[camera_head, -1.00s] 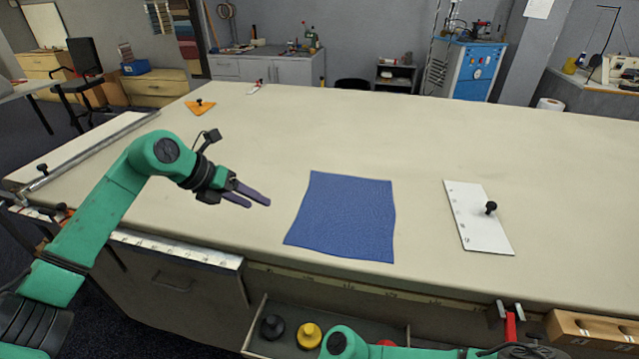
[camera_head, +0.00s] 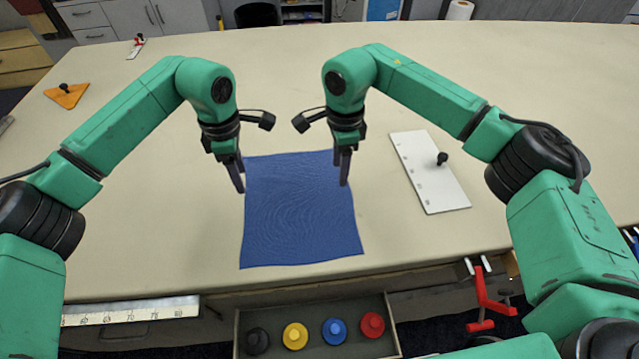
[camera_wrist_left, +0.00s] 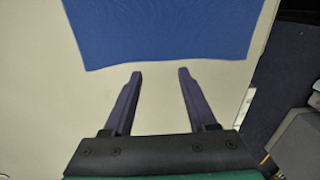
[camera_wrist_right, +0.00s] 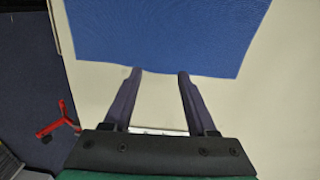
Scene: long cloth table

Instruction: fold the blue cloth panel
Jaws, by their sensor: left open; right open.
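The blue cloth panel (camera_head: 300,215) lies flat and unfolded on the table in the head view. My left gripper (camera_head: 240,190) points down by the cloth's far left side, open and empty. In the left wrist view, the cloth (camera_wrist_left: 165,30) lies just beyond the open fingertips (camera_wrist_left: 160,72). My right gripper (camera_head: 344,184) points down near the cloth's far right side, open and empty. In the right wrist view, the cloth (camera_wrist_right: 165,35) reaches close to the open fingertips (camera_wrist_right: 160,73). Neither gripper holds the cloth. Fingertip height above the table is hard to tell.
A white plate with a black knob (camera_head: 425,175) lies right of the cloth. An orange triangle (camera_head: 66,95) lies far left. An open drawer (camera_head: 318,352) with several coloured knobs and a red clamp (camera_head: 488,300) are at the front edge. The table (camera_head: 290,65) beyond the cloth is clear.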

